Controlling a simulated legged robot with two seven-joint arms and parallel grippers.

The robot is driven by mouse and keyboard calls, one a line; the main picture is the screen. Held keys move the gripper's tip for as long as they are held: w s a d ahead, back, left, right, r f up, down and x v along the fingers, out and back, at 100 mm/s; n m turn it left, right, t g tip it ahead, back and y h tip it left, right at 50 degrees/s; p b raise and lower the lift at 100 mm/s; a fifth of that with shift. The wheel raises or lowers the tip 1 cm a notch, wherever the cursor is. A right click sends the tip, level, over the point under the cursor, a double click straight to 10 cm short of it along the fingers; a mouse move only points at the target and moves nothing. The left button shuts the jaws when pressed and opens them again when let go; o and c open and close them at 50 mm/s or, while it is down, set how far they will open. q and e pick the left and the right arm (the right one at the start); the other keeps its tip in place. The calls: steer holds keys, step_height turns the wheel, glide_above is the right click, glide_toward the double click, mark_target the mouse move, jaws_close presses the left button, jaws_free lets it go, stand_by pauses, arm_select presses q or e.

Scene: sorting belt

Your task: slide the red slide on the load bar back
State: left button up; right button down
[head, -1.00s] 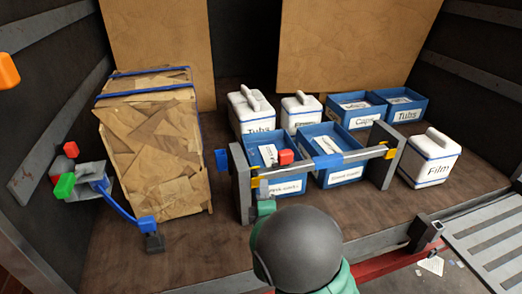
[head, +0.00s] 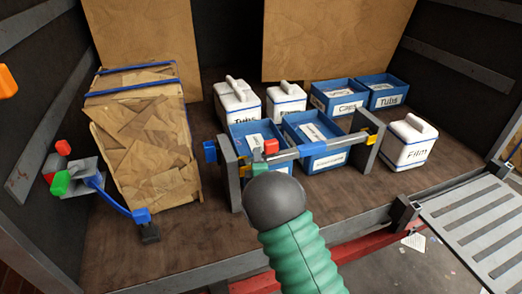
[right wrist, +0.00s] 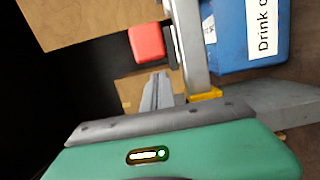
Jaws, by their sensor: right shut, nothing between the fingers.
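The red slide (head: 271,146) shows as a small red block at the left part of the grey load bar (head: 341,147). My right gripper (head: 257,157) is shut and empty, at the bar just left of the red slide. My green arm and dark round wrist hide part of the near side. In the right wrist view, the red slide (right wrist: 146,43) is beside the grey bar (right wrist: 188,45), and my shut grey fingers (right wrist: 157,84) point toward it with a small gap; whether they touch it is unclear. My left gripper is not in view.
Blue bins (head: 327,161) stand behind the bar, with white lidded tubs (head: 238,107) further back. A tall cardboard-wrapped crate (head: 145,145) stands left. The bar's left post (head: 229,174) is close to my gripper.

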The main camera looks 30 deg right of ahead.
mark_target(276, 149)
steer(key=shift+s+d, duration=0.15)
steer(key=shift+d, duration=0.45)
steer(key=d+b, duration=0.1)
steer(key=d, duration=0.1)
steer(key=s+d+b, duration=0.1)
steer(key=d, duration=0.2)
steer(key=shift+s+d+f+b, duration=0.1)
steer(key=shift+s+f+b, duration=0.05)
steer(key=shift+b, duration=0.2)
steer(key=shift+d+r, duration=0.2)
steer(key=shift+f, duration=0.1)
